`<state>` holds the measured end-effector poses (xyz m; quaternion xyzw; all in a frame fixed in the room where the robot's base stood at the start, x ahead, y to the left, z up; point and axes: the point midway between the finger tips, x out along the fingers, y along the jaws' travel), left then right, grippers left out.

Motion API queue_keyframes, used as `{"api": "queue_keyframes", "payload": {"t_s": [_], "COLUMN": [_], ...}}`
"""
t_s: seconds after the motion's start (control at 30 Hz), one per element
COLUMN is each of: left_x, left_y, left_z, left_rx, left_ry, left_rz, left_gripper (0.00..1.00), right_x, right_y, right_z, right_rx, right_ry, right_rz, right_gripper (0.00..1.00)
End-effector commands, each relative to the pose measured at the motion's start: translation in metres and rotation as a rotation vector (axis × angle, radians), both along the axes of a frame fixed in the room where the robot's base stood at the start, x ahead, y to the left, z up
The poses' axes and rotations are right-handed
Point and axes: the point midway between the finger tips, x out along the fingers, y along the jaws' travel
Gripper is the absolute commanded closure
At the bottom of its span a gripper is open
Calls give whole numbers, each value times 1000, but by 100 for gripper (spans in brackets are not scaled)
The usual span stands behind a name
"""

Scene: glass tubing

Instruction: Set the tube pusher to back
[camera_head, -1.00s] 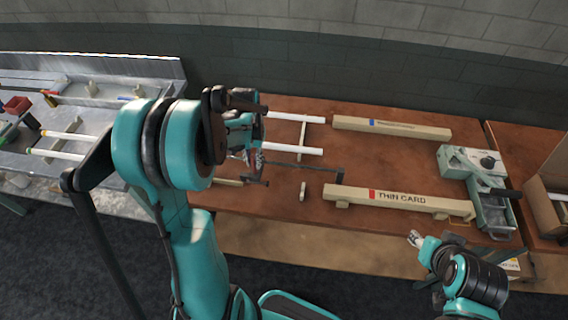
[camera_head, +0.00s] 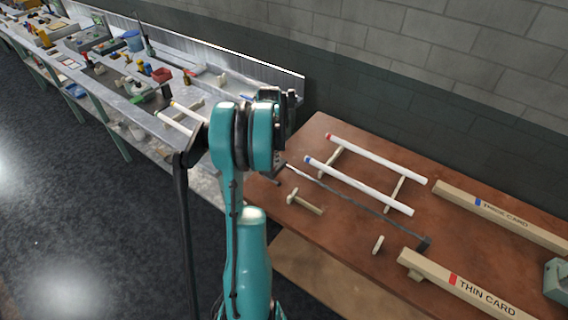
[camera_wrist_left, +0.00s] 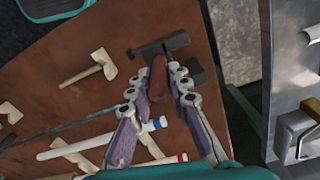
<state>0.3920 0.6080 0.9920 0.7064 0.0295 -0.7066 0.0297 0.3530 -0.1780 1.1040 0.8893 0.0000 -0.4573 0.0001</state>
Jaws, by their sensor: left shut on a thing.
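The tube pusher is a long thin dark rod (camera_head: 350,198) lying along the brown table beside the white tubes. A dark block (camera_head: 424,243) is at its right end, near the THIN CARD beam. My left gripper (camera_wrist_left: 159,75) is shut on a reddish-brown handle piece in the left wrist view, close to a dark grey crossbar (camera_wrist_left: 150,49). In the head view my left gripper (camera_head: 279,163) is at the rod's left end, near the table's left edge, mostly hidden behind my own wrist. My right gripper is out of view.
Two white tubes, one with a red end (camera_head: 375,157) and one with a blue end (camera_head: 360,185), rest on wooden supports. THICK CARD (camera_head: 500,213) and THIN CARD (camera_head: 470,285) beams lie to the right. A wooden peg piece (camera_head: 305,201) lies in front. A cluttered grey bench (camera_head: 140,85) stands left.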

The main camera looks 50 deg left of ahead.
Motion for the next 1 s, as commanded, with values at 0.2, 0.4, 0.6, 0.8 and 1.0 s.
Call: {"api": "queue_keyframes", "payload": {"t_s": [0.2, 0.4, 0.6, 0.8, 1.0], "left_x": [-2, -2, -2, -2, -2], "left_y": [9, 9, 9, 9, 9], "left_z": [0, 0, 0, 0, 9], "left_rx": [0, 0, 0, 0, 0], "left_ry": [-1, -1, -1, -1, -1], "left_rz": [0, 0, 0, 0, 0], "left_gripper": [100, 100, 61, 61, 61], "right_x": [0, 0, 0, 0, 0], "right_y": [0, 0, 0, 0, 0], "right_z": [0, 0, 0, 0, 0], "right_rx": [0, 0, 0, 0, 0], "right_ry": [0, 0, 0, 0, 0], "right_rz": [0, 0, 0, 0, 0], "right_gripper": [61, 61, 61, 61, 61]}}
